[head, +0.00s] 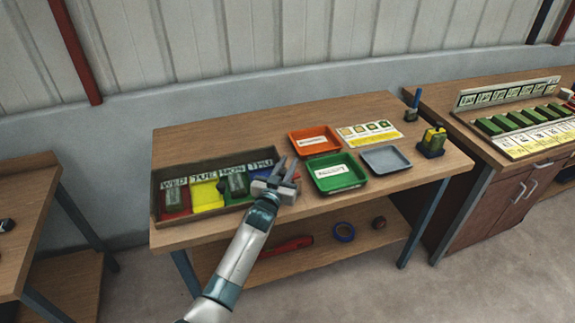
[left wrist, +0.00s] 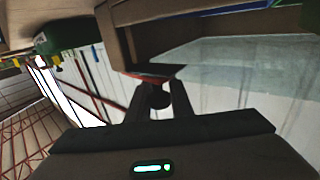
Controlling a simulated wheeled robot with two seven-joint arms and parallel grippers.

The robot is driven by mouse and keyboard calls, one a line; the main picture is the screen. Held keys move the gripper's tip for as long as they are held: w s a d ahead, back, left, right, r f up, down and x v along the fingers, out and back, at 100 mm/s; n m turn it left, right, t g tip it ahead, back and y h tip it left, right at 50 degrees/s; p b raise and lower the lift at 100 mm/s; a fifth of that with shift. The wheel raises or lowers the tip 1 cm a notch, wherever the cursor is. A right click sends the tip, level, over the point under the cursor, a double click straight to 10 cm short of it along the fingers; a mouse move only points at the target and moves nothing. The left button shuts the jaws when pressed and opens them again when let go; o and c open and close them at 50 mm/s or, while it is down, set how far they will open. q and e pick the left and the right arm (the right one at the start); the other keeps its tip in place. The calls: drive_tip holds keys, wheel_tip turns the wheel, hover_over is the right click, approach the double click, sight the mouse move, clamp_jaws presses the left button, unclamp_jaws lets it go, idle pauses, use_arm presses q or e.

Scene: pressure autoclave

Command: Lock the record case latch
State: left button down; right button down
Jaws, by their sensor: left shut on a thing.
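The record case is probably the long brown box (head: 156,196) at the left of the middle bench, with coloured compartments labelled WED, TUE, MON and THU. My left gripper (head: 284,170) is at the box's right end and hides part of that end. In the left wrist view, its two fingers (left wrist: 159,98) close on a small dark rounded knob (left wrist: 158,88) just below a brown edge with a reddish strip. The knob may be the latch, but its lock position cannot be told. My right gripper is not in view.
Beside the box are an orange tray (head: 296,145), a green tray (head: 316,180), a grey tray (head: 370,165) and a card (head: 352,138). A green-yellow device (head: 432,141) stands at the right corner. Red and blue items lie on the shelf below.

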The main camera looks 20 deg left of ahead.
use_arm(q)
drive_tip(key=shift+w+r+m+h, duration=0.1)
drive_tip(key=shift+m+h, duration=0.2)
drive_tip(key=shift+h, duration=0.1)
drive_tip(key=shift+m+h, duration=0.3)
drive_tip(key=shift+h, duration=0.1)
drive_tip(key=shift+w+m+h, duration=0.15)
drive_tip(key=shift+m+h, duration=0.15)
drive_tip(key=shift+h, duration=0.3)
drive_tip(key=shift+d, duration=0.1)
drive_tip(key=c, duration=1.6)
unclamp_jaws()
drive_tip(key=shift+s, duration=0.2)
